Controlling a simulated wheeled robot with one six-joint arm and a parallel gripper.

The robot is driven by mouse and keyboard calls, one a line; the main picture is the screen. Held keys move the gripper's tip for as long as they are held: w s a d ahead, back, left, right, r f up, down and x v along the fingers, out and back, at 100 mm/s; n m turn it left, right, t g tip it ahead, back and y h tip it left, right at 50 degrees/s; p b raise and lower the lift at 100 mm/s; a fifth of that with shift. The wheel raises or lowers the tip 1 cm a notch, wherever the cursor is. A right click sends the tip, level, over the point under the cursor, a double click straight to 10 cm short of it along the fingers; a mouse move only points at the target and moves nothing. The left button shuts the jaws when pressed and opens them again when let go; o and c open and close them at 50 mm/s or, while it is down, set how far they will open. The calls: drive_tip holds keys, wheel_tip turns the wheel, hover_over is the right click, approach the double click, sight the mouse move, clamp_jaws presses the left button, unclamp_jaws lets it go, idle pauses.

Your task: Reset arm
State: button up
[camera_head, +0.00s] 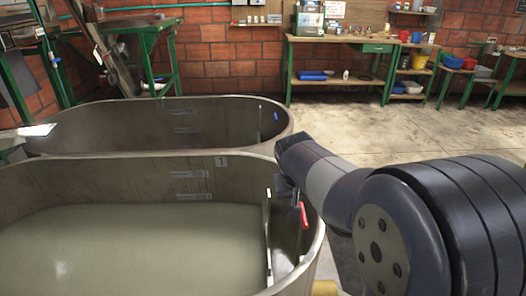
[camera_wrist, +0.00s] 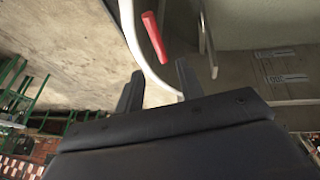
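My arm comes in from the right in the head view and bends down at the right end of the near metal tub (camera_head: 110,172). In the wrist view the two dark fingers of my gripper (camera_wrist: 158,70) stand apart with nothing between them. A red handle (camera_head: 302,215) sits just below my gripper at the tub's right end. In the wrist view the red handle (camera_wrist: 153,37) lies beyond the fingertips, apart from them, beside the tub's curved rim. The fingers are mostly hidden in the head view.
The near tub, marked 1, holds grey-green liquid (camera_head: 130,250). A second tub (camera_head: 150,105) stands right behind it. A green-framed workbench (camera_head: 340,42) and shelves with coloured bowls line the brick wall. The concrete floor (camera_head: 350,130) between is clear.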

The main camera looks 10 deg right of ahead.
sight(302, 216)
drive_tip(key=b+x, duration=0.1)
drive_tip(key=x, duration=0.3)
drive_tip(key=b+x, duration=0.1)
drive_tip(key=x, duration=0.3)
drive_tip(key=b+x, duration=0.1)
drive_tip(key=x, duration=0.3)
drive_tip(key=shift+s+a+f, duration=0.15)
drive_tip(key=shift+s+a, duration=0.05)
drive_tip(key=shift+s, duration=0.1)
drive_tip(key=shift+f+b, duration=0.4)
drive_tip(key=shift+f, duration=0.3)
drive_tip(key=shift+a+r, duration=0.1)
